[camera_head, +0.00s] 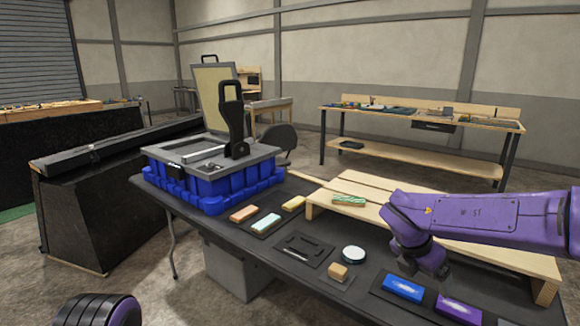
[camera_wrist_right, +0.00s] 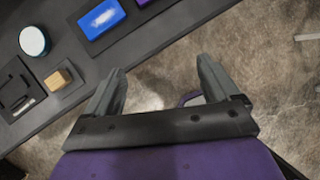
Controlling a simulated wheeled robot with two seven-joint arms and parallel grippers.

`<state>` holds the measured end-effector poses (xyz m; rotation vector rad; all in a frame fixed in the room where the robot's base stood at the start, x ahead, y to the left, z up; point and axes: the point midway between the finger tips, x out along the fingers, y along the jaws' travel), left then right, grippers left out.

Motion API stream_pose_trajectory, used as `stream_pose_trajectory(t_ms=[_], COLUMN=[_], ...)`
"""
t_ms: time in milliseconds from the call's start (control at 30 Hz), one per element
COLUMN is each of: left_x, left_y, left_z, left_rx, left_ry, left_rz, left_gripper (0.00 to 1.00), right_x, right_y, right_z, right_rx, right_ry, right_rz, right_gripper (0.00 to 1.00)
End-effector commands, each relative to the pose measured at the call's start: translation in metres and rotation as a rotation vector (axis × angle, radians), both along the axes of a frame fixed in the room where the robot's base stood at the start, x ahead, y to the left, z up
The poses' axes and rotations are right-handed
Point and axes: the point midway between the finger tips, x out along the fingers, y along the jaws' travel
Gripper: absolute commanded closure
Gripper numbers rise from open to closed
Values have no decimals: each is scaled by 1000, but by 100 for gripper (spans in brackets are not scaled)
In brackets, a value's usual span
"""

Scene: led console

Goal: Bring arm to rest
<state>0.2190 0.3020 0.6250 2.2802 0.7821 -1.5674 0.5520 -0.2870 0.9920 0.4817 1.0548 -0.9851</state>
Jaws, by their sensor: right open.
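My right arm (camera_head: 480,215) is purple and reaches in from the right in the head view, above the table's right part. My right gripper (camera_wrist_right: 160,88) shows in the right wrist view with its two grey fingers apart and nothing between them. Behind the fingers I see the table's edge and the bare floor.
The black table (camera_head: 225,235) holds a blue console with a raised lid (camera_head: 210,180), several coloured blocks, a round white-topped item (camera_head: 353,255), a blue block (camera_head: 403,288) and a low wooden platform (camera_head: 370,190). The blue block also shows in the wrist view (camera_wrist_right: 101,18). A wooden workbench (camera_head: 420,120) stands behind.

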Motion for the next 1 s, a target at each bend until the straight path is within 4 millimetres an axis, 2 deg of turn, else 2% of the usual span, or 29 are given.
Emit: stream_pose_trajectory(t_ms=[167, 267, 333, 400, 467, 500, 567, 600, 633, 700, 833, 933, 1000], left_x=[0, 0, 0, 0, 0, 0, 0, 0, 0, 0, 0, 0, 0], left_y=[0, 0, 0, 0, 0, 0, 0, 0, 0, 0, 0, 0, 0], left_z=[0, 0, 0, 0, 0, 0, 0, 0, 0, 0, 0, 0, 0], left_rx=[-1, -1, -1, -1, -1, -1, -1, -1, -1, -1, -1, -1, -1], left_ry=[1, 1, 1, 1, 1, 1, 1, 1, 1, 1, 1, 1, 1], left_rz=[0, 0, 0, 0, 0, 0, 0, 0, 0, 0, 0, 0, 0], left_gripper=[6, 6, 6, 6, 6, 6, 6, 6, 6, 6, 6, 6, 6], right_x=[3, -2, -17, -41, -68, -89, -123, -148, -168, -214, -287, -320, -324], right_y=[-33, -44, -43, -36, -28, -23, -15, -11, -9, -5, -8, -15, -15], right_z=[-43, -89, -138, -185, -221, -243, -273, -290, -302, -325, -350, -361, -362], right_rx=[-379, -651, -852, -994, -1072, -1106, -1137, -1140, 1134, 985, 766, 658, 646], right_ry=[219, 474, 724, 935, 1072, 1141, 1220, 1252, -1267, -1153, -1043, -1035, -1031], right_rz=[540, 976, 1375, 1734, 2002, 2167, 2398, 2541, -2640, -2563, -2505, -2487, -2485], right_gripper=[11, 11, 11, 11, 11, 11, 11, 11, 11, 11, 11, 11, 11])
